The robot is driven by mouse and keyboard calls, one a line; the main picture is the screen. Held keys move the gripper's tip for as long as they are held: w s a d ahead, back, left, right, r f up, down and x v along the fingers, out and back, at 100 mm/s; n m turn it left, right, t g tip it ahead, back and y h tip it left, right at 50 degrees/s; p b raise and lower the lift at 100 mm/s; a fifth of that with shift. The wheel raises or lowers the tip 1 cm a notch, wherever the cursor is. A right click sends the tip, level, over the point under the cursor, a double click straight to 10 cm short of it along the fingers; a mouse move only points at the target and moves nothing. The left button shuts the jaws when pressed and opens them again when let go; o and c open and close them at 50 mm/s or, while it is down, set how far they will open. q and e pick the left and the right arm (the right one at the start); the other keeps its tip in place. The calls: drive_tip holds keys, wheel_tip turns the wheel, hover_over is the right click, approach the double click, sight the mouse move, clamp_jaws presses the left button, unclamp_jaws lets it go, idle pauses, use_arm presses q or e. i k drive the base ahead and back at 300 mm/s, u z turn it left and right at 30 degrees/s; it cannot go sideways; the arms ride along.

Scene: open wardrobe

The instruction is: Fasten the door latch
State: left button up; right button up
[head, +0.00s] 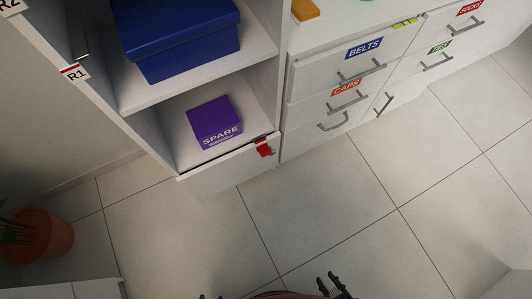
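A small red latch (264,150) sits at the upper right corner of the low white door (225,165) under the shelf bay, beside the drawer unit. A short dark strip lies just above it. The latch is too small to tell its exact position. My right gripper (329,281) is at the bottom edge, its dark fingers apart with nothing between them, well away from the latch. Only the fingertips of my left gripper (211,297) show at the bottom edge, apart from each other; the rest is out of frame.
A purple SPARE box (214,122) stands on the bottom shelf, a blue box (178,38) above it. Drawers with grey handles, including the CAPS drawer (333,108), are to the right. A potted plant (40,236) stands at lower left. The tiled floor (310,205) in front is clear.

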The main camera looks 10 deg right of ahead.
sight(264, 151)
drive_tip(key=u, duration=1)
drive_tip(key=k, duration=0.4)
drive_tip(key=u, duration=0.05)
